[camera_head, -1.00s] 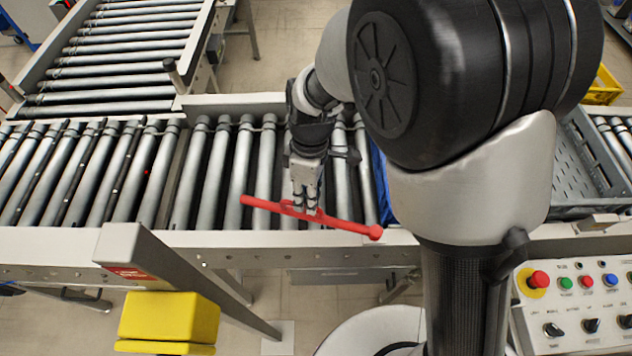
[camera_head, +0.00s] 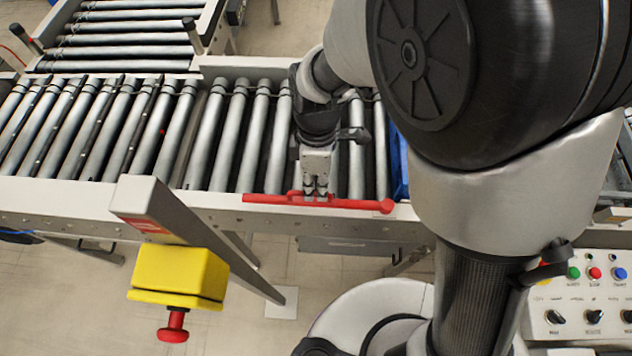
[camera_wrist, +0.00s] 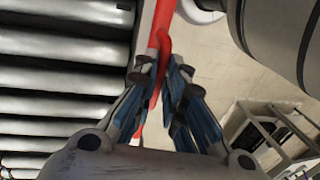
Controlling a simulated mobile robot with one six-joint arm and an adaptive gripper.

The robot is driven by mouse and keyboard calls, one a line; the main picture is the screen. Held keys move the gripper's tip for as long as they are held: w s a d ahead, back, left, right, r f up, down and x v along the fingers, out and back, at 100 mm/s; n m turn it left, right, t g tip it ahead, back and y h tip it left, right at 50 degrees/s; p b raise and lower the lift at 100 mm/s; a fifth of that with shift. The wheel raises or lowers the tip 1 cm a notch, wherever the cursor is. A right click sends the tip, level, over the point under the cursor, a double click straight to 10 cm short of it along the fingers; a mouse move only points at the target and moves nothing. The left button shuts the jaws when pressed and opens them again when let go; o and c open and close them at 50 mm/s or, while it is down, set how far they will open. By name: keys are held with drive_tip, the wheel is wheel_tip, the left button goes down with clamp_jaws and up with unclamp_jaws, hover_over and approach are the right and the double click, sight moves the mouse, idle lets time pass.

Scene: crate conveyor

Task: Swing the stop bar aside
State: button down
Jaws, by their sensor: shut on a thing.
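The red stop bar (camera_head: 268,199) lies along the near rail of the roller conveyor in the head view, its round knob end at the right. My gripper (camera_head: 315,193) reaches down from above and is shut on the bar near its middle. In the wrist view the red bar (camera_wrist: 159,28) runs up from between the fingertips of my gripper (camera_wrist: 160,75). My gripper hides the part of the bar that it holds.
A yellow box with a red stop button (camera_head: 178,278) stands in front of the conveyor at the left, beside a grey post (camera_head: 165,205). A button panel (camera_head: 590,300) is at the lower right. A blue item (camera_head: 398,160) lies on the rollers (camera_head: 225,145), partly hidden by my arm.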

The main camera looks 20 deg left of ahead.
drive_tip(key=shift+s+d, duration=0.1)
drive_tip(key=shift+s, duration=0.05)
drive_tip(key=c, duration=1.7)
unclamp_jaws()
drive_tip(key=shift+o, duration=0.2)
wheel_tip(320, 180, up, 12)
drive_tip(key=w, duration=0.2)
drive_tip(key=shift+w+a, duration=0.15)
drive_tip(key=shift+a, duration=0.25)
drive_tip(key=shift+d+f, duration=0.1)
